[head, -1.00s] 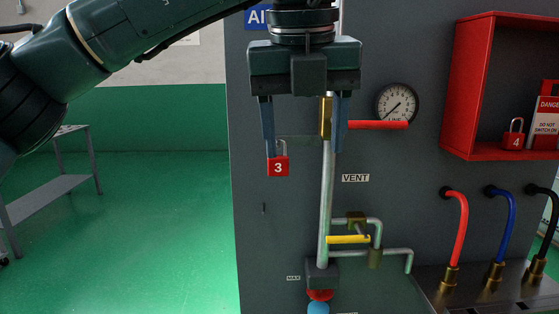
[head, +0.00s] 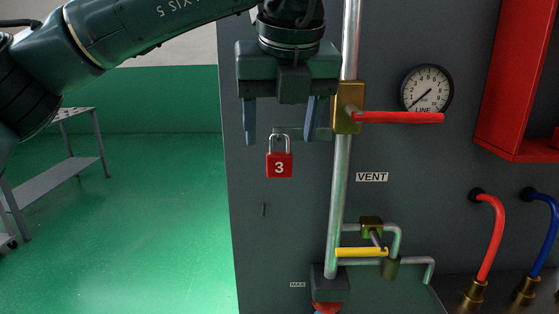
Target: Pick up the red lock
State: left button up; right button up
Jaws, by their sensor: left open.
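The red lock (head: 279,165), marked with a white 3, hangs by its silver shackle near a small bracket (head: 290,131) on the grey panel, left of the vertical pipe. My left gripper (head: 280,138) points down from above. Its two blue fingers are spread apart, one to the left of the lock's shackle and one to the right, with their tips above the lock's body. I cannot tell how far the fingers are in front of the lock. My right gripper is out of view.
A brass valve (head: 348,108) with a red handle (head: 400,117) stands close right of my left gripper, on the pipe (head: 339,190). A yellow-handled valve (head: 362,252) is lower. A gauge (head: 426,90), red cabinet (head: 510,90) and hoses are at right. The panel's left side is open.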

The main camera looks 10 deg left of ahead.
aim_at(280, 154)
pick_arm(q)
jog(key=x, duration=0.2)
jog(key=p+x, duration=0.1)
jog(key=x, duration=0.2)
jog(key=shift+w+f, duration=0.1)
jog(key=shift+w, duration=0.2)
jog(key=c, duration=1.1)
